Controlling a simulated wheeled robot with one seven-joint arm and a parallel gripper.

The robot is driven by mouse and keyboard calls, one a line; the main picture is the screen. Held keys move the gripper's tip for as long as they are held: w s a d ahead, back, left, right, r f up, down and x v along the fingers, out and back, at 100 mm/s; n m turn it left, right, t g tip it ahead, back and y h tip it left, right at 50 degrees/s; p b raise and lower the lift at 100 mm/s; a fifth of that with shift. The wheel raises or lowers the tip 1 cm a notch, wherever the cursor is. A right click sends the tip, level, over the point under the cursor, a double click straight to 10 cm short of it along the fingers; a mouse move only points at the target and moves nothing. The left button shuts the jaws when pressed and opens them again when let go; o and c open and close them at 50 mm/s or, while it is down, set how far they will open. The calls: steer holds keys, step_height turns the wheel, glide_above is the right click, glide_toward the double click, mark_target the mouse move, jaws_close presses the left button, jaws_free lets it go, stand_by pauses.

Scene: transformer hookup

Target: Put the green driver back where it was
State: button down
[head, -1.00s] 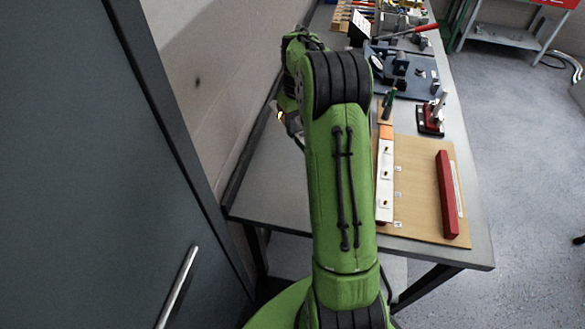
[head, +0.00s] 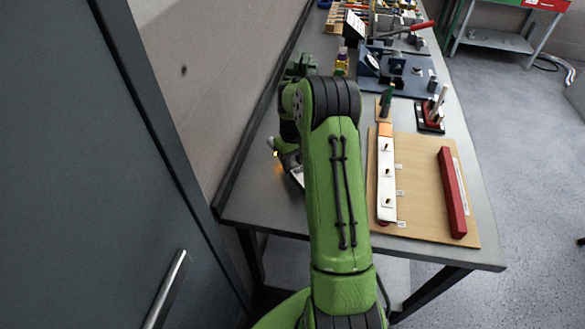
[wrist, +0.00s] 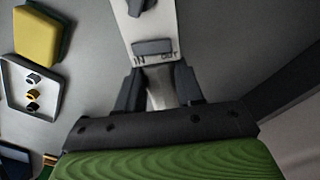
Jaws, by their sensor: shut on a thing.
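A dark green upright handle, seemingly the green driver (head: 387,98), stands at the far end of the wooden board, just beyond an orange piece. My gripper (wrist: 159,80) is left of the board over the table's left part, largely hidden by my arm in the head view. In the wrist view its fingers are shut on the narrow grey end of a pale panel (wrist: 150,28) marked IN and OUT, with dark raised parts. A bit of something white shows by the gripper in the head view. No green driver shows between the fingers.
The wooden board (head: 420,205) carries a white terminal strip (head: 387,180) and a red bar (head: 452,192). A small red-based stand (head: 431,115) and a blue fixture (head: 397,72) stand beyond. The wrist view shows a yellow block (wrist: 42,35) and a white tray (wrist: 30,88) with small parts.

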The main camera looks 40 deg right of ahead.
steer(key=shift+f, duration=1.15)
steer(key=shift+f, duration=0.1)
steer(key=c, duration=0.7)
jaws_free()
steer(key=shift+f, duration=0.1)
